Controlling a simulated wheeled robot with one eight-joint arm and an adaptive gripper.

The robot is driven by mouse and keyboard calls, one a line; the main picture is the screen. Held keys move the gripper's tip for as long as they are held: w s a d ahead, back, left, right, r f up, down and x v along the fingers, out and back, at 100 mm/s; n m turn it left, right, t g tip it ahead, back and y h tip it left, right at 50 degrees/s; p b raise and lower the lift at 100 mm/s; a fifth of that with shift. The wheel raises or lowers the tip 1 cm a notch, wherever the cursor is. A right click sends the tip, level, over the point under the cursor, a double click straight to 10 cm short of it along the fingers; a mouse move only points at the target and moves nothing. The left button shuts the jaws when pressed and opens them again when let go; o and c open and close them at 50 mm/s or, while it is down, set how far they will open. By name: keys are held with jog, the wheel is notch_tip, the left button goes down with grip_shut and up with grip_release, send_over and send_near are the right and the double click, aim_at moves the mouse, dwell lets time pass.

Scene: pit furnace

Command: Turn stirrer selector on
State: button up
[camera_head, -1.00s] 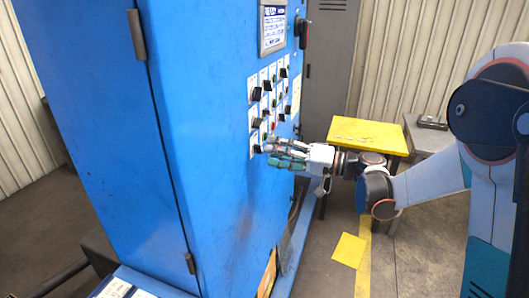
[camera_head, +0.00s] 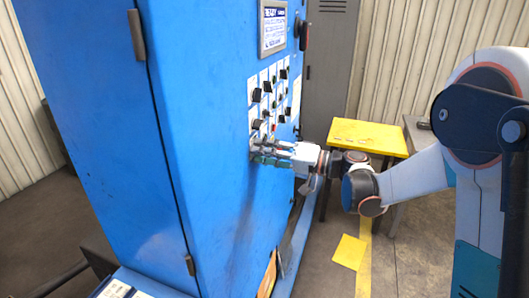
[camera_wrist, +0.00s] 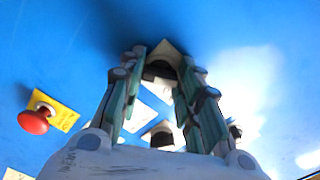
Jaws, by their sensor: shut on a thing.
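The blue control cabinet (camera_head: 230,215) carries rows of black selector knobs on white plates in the head view. My gripper (camera_head: 257,151) is at the lowest left position of these rows, with its fingers against the panel. In the wrist view my gripper (camera_wrist: 161,72) is shut on a dark selector knob (camera_wrist: 160,68) on a pale plate. The fingers lie on either side of this knob. They hide it in the head view, and its label cannot be read.
A red mushroom button (camera_wrist: 33,122) on a yellow plate is at the left of the wrist view. Other dark knobs (camera_wrist: 162,136) show below and between the fingers. A yellow-topped table (camera_head: 367,136) stands behind my arm, right of the cabinet.

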jog(key=shift+m, duration=0.3)
jog(key=m+b, duration=0.2)
jog(key=m, duration=0.9)
jog(key=shift+m, duration=0.3)
dwell(0.3)
jog(key=o, duration=1)
jog(key=shift+o, duration=0.2)
